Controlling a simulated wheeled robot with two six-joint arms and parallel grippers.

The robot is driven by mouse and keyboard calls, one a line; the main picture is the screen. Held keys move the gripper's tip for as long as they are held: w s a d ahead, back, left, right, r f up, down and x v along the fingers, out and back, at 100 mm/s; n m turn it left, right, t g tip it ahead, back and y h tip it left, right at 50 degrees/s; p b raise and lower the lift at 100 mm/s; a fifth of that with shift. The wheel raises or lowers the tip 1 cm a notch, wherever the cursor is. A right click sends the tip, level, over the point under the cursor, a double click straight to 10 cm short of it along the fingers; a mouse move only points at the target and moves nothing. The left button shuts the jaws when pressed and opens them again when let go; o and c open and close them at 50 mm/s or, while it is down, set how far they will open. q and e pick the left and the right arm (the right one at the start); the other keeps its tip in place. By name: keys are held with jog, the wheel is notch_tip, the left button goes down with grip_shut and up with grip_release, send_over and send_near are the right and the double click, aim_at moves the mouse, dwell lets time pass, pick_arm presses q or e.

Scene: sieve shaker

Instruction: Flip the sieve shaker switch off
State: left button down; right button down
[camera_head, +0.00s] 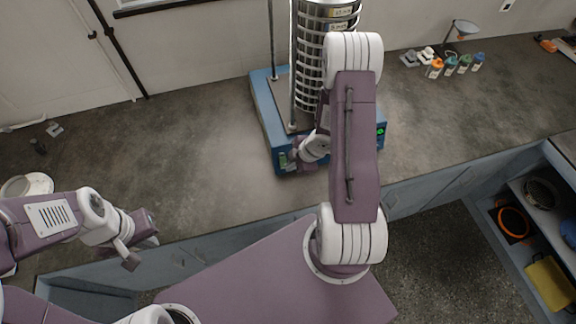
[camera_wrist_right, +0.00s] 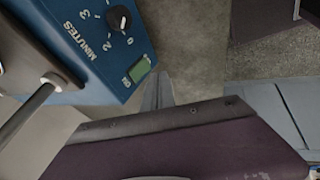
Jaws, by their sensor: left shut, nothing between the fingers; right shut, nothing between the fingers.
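The sieve shaker has a blue base (camera_head: 262,112) with a stack of round metal sieves (camera_head: 310,60) on top, standing on the counter. Its green switch (camera_wrist_right: 140,70) is on the blue front panel beside the "MINUTES" dial (camera_wrist_right: 119,18) in the right wrist view. The switch also shows small at the base's front left corner in the head view (camera_head: 283,160). My right gripper (camera_head: 296,160) is shut and empty, close to the switch; I cannot tell whether it touches. My left gripper (camera_head: 132,260) is shut and empty, low at the left, away from the shaker.
Several small coloured bottles (camera_head: 450,66) and a funnel on a stand (camera_head: 464,28) are at the back right. A white bowl (camera_head: 27,186) is at the far left. The counter (camera_head: 170,140) left of the shaker is mostly clear. Open shelves (camera_head: 530,230) are at lower right.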

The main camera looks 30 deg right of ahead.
aim_at(283, 166)
jog(key=w+f, duration=0.1)
jog(key=w+f+p, duration=0.1)
jog(key=w, duration=0.1)
jog(key=shift+d+f, duration=0.2)
jog(key=shift+f, duration=0.15)
jog(key=shift+w+d+f, duration=0.1)
jog(key=shift+w+f, duration=0.05)
jog(key=shift+f, duration=0.1)
